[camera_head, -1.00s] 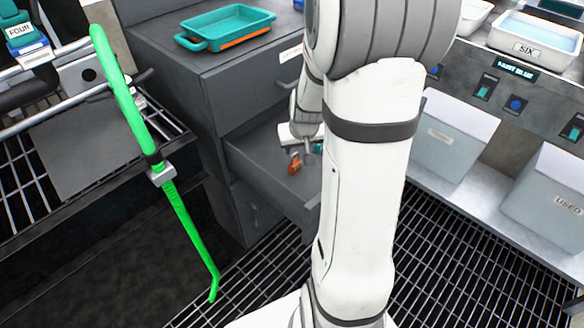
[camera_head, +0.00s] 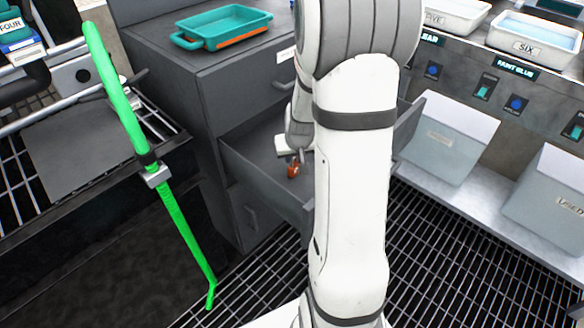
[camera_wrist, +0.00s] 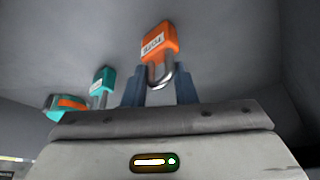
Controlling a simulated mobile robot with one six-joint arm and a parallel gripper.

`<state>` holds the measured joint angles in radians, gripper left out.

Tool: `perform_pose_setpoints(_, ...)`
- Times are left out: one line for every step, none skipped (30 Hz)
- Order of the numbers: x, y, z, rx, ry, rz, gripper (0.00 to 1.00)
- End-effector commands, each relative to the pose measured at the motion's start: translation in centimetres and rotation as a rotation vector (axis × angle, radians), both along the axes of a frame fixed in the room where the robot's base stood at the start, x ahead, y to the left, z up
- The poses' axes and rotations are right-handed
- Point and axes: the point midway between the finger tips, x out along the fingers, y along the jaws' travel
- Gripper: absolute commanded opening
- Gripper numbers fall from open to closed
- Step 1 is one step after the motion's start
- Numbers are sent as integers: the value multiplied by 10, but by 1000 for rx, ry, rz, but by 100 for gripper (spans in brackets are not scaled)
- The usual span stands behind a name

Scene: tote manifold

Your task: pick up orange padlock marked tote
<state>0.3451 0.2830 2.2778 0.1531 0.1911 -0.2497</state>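The orange padlock (camera_head: 293,169) is at the open drawer (camera_head: 262,182), just below my gripper (camera_head: 299,156). In the wrist view the orange padlock (camera_wrist: 160,42) has a white label whose print is too small to read surely. Its metal shackle points toward my gripper (camera_wrist: 160,92) and shows between the two fingers. The fingers stand apart by about the shackle's width; I cannot tell whether they touch it. A teal padlock (camera_wrist: 103,82) with a white label is left of the fingers. My arm hides part of the drawer in the head view.
A teal and orange item (camera_wrist: 67,106) lies farther left in the wrist view. A teal tray (camera_head: 223,27) stands on the cabinet top. A green bent bar (camera_head: 180,223) stands left of the drawer. Grey bins (camera_head: 450,140) are on the right.

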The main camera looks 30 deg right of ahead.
Motion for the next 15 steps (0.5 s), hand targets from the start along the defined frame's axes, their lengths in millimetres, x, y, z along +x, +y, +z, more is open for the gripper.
perform_pose_setpoints(0, 0, 0, 0, 0, 0, 16)
perform_pose_setpoints(0, 0, 0, 0, 0, 0, 14)
perform_pose_setpoints(0, 0, 0, 0, 0, 0, 10)
perform_pose_setpoints(0, 0, 0, 0, 0, 0, 8)
perform_pose_setpoints(0, 0, 0, 0, 0, 0, 5)
perform_pose_setpoints(0, 0, 0, 0, 0, 0, 2)
perform_pose_setpoints(0, 0, 0, 0, 0, 1, 0)
perform_pose_setpoints(0, 0, 0, 0, 0, 1, 0)
perform_pose_setpoints(0, 0, 0, 0, 0, 1, 0)
perform_pose_setpoints(0, 0, 0, 0, 0, 1, 0)
perform_pose_setpoints(0, 0, 0, 0, 0, 1, 0)
perform_pose_setpoints(0, 1, 0, 0, 0, 1, 0)
perform_pose_setpoints(0, 1, 0, 0, 0, 1, 0)
perform_pose_setpoints(0, 0, 0, 0, 0, 1, 0)
perform_pose_setpoints(0, 1, 0, 0, 0, 1, 0)
